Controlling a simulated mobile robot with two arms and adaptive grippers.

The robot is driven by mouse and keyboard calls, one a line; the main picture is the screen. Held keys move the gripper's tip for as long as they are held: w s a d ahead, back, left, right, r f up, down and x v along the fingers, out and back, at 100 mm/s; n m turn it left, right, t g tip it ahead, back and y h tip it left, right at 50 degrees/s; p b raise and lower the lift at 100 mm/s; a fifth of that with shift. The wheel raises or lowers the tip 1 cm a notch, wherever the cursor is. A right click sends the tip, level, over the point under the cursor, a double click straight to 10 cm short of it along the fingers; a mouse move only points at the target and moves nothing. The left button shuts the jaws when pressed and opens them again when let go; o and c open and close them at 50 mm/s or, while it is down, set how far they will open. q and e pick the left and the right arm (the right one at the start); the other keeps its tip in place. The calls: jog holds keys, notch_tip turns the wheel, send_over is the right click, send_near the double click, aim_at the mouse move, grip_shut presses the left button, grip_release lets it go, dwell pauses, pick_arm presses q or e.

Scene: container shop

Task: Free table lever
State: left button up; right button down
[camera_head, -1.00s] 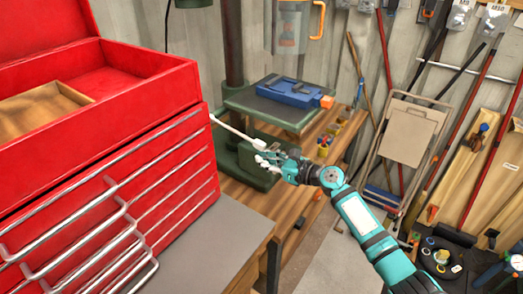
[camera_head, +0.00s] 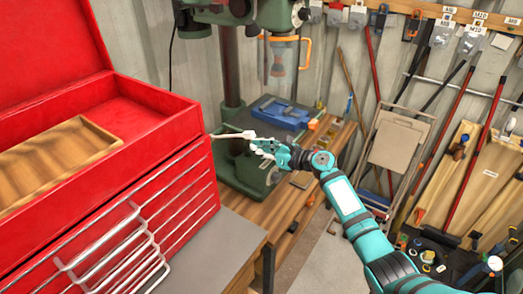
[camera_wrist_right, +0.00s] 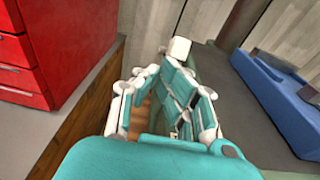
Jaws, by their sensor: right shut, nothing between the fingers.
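The table lever (camera_head: 230,136), a pale rod with a thicker white end, shows beside the green drill press, close to the toolbox's right corner. It lies nearly level in the head view. My right gripper (camera_head: 257,147) is just below and right of its white end, fingers pointing left. Its fingers are shut with nothing between them. In the right wrist view a white block (camera_wrist_right: 180,48) shows just beyond the fingers; whether it is the lever end or touches them I cannot tell. The press table (camera_head: 262,128) carries a blue vise (camera_head: 281,111). My left gripper is out of view.
A red toolbox (camera_head: 170,160) with its lid up fills the left, on a grey-topped bench (camera_head: 215,250). The drill press stands on a wooden bench (camera_head: 285,205). A folded chair (camera_head: 398,140) and long-handled tools lean at the right wall.

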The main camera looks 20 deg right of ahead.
jog(key=shift+w+r, duration=0.2)
jog(key=shift+r, duration=0.4)
jog(key=shift+w+r, duration=0.15)
jog(key=shift+r, duration=0.45)
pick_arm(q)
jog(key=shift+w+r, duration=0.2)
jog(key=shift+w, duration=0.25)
pick_arm(e)
jog(key=f+v, duration=0.1)
jog(key=v, duration=1.1)
jog(key=shift+s+d+f, duration=0.1)
jog(key=shift+s, duration=0.05)
